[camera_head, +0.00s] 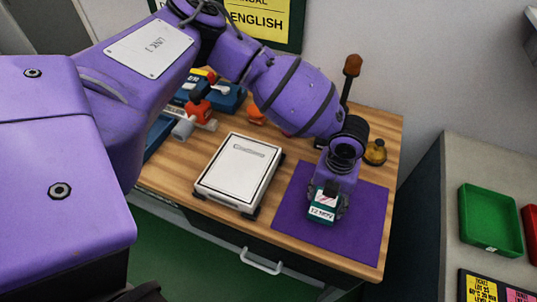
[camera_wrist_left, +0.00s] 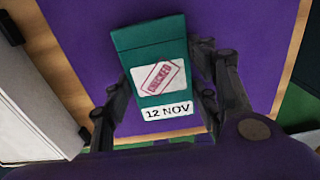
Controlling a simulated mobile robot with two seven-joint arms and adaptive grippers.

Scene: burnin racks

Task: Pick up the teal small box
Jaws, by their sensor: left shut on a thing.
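The teal small box (camera_head: 323,207) is at my left gripper (camera_head: 327,196), over the purple mat (camera_head: 362,220) on the wooden table. In the left wrist view the box (camera_wrist_left: 152,52) shows a white label with a red stamp and a "12 NOV" label. My left gripper (camera_wrist_left: 168,72) is shut on it, with a finger on each side. I cannot tell whether the box touches the mat. My right gripper is not in view.
A white scale (camera_head: 238,170) stands just left of the mat. Blue and red tools (camera_head: 198,108) lie at the back left, and a brass object (camera_head: 374,152) stands behind the mat. A green tray (camera_head: 490,218) is on a grey surface at the right.

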